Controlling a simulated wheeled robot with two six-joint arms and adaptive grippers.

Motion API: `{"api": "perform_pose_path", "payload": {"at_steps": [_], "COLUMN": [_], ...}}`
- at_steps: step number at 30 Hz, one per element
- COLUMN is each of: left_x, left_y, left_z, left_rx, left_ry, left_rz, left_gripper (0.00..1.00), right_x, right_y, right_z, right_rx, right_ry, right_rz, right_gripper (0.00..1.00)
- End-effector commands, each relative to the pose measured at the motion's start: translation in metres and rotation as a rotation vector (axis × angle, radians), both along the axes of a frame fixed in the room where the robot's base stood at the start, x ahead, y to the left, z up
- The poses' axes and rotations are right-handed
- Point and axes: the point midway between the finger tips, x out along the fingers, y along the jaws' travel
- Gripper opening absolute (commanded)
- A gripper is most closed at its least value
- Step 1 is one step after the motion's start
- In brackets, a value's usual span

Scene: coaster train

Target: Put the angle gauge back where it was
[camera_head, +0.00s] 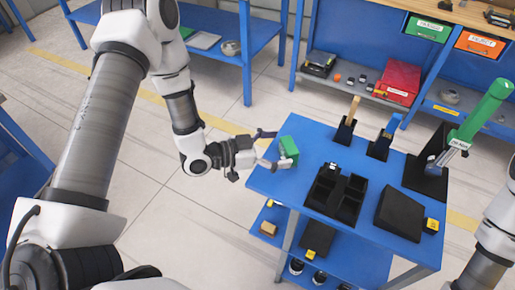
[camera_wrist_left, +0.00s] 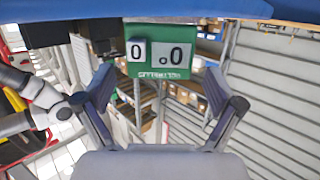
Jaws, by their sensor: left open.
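The angle gauge looks to be the green box (camera_head: 289,148) at the far left corner of the small blue table (camera_head: 262,182). In the left wrist view the green gauge (camera_wrist_left: 160,73) shows a two-part display reading "0" and ".0", near the blue table edge. My left gripper (camera_head: 268,149) comes in from the left, just beside the gauge. Its fingers are spread with the gauge ahead of and between them in the wrist view (camera_wrist_left: 162,92); I see no clear contact. My right arm shows at the lower right, but its gripper is out of view.
On the table are a black compartment tray (camera_head: 335,192), a sloped black block (camera_head: 400,212), two black holders with upright handles and a green-handled tool (camera_head: 483,108) on a black stand. A lower shelf (camera_head: 342,262) holds more items. Open floor lies to the left.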

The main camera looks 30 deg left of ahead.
Motion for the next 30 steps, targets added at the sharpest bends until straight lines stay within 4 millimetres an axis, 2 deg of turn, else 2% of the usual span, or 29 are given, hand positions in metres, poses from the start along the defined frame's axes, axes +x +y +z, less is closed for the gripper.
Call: {"api": "perform_pose_path", "payload": {"at_steps": [7,15,21,30], "left_x": [-0.033,-0.060,-0.067,-0.067], "left_y": [0.038,0.065,0.070,0.070], "left_z": [0.012,0.020,0.020,0.020], "left_rx": [-0.008,-0.006,-0.002,-0.001], "left_ry": [0.000,0.000,-0.001,-0.001], "left_rz": [0.009,0.005,0.000,-0.001], "left_gripper": [0.93,0.93,0.93,0.93], "right_x": [0.000,0.000,0.000,0.000], "right_y": [0.000,0.000,0.000,0.000], "right_z": [0.001,0.010,0.011,0.011], "right_rx": [0.000,0.000,0.000,0.000], "right_ry": [0.000,0.000,0.000,0.000], "right_rz": [0.000,0.000,0.000,0.000], "right_gripper": [0.62,0.62,0.62,0.62]}}
